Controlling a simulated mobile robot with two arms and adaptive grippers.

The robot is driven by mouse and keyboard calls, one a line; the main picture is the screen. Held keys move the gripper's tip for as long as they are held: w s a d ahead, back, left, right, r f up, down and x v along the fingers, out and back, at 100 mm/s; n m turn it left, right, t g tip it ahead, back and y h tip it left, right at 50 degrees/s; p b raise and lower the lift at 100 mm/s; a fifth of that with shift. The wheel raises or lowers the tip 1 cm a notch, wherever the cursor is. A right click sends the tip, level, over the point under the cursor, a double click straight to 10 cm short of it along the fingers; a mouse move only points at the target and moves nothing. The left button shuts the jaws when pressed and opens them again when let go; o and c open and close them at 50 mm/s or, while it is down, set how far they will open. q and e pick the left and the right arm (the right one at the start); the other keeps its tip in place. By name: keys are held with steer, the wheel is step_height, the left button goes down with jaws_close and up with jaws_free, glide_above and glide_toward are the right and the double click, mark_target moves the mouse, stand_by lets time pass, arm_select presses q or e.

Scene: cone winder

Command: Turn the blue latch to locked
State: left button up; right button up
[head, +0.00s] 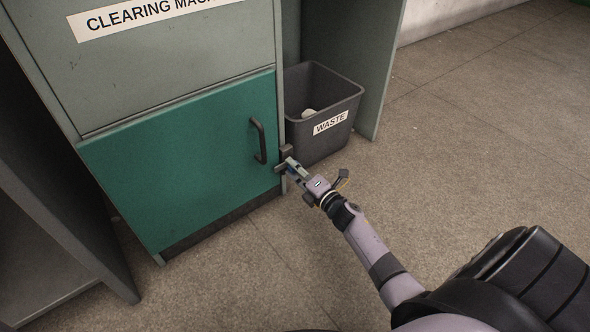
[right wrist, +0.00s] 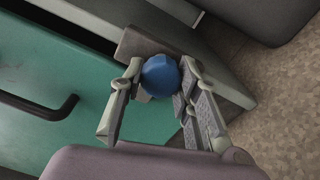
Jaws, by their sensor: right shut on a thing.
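The blue latch (right wrist: 160,77) is a round blue knob on a dark plate (right wrist: 140,42) at the edge of the teal door. In the right wrist view my right gripper (right wrist: 158,85) has a finger on each side of the knob and is shut on it. In the head view my right gripper (head: 290,165) is at the right edge of the teal door (head: 185,160), below the door handle. There the knob is mostly hidden by the fingers. The door looks closed. My left gripper is not in view.
A dark door handle (head: 259,141) sticks out left of and above my right gripper. A grey waste bin (head: 345,100) stands right of the cabinet, close behind the gripper. The floor (head: 480,150) to the right is clear.

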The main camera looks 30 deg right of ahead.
stand_by(0.4)
steer(key=o, duration=1.2)
steer(key=shift+r, duration=0.1)
